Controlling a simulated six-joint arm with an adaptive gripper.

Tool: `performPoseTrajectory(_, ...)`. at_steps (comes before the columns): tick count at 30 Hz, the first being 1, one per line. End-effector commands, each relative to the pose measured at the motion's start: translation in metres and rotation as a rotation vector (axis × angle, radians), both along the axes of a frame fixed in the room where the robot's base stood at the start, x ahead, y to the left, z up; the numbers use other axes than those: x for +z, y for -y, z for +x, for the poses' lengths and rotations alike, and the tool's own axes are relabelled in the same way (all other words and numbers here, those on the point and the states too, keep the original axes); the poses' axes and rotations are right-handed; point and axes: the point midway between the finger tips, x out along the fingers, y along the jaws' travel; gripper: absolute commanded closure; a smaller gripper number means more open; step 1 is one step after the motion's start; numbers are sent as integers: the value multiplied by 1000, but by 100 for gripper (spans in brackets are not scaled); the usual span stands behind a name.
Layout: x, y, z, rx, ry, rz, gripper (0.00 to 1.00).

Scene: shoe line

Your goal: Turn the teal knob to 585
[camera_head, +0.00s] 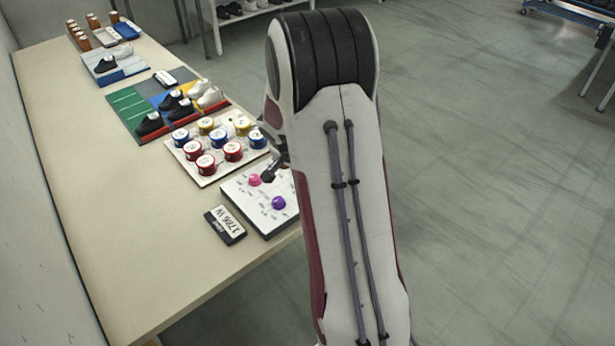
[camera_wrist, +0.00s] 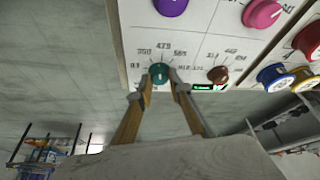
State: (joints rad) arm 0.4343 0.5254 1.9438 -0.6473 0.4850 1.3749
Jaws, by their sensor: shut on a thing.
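The teal knob (camera_wrist: 159,73) is on the white panel (camera_wrist: 200,30) in the wrist view, with printed numbers around it; 350, 475 and 585 seem to be among them. My gripper (camera_wrist: 161,80) has one fingertip on each side of the knob and is shut on it. I cannot make out where the knob's pointer stands. In the head view the white panel (camera_head: 240,200) is partly behind my arm, and the teal knob is hidden there.
A pink knob (camera_wrist: 262,12), a purple knob (camera_wrist: 171,5) and a brown knob (camera_wrist: 218,74) share the panel. A small green display (camera_wrist: 203,88) sits near the brown knob. Several coloured round tins (camera_head: 232,151) stand behind the panel. A label box (camera_head: 225,224) lies on the table (camera_head: 150,270).

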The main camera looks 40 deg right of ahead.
Motion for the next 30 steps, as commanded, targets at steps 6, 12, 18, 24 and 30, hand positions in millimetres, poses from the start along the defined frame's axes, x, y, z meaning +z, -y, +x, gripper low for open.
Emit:
performPoseTrajectory(6,-1,-1,2,-135,-2,1,100)
performPoseTrajectory(12,-1,-1,4,-293,-2,0,100)
performPoseTrajectory(18,-1,-1,6,-481,0,1,100)
performPoseTrajectory(24,-1,0,8,-647,0,1,100)
performPoseTrajectory(30,-1,0,8,-764,-2,1,100)
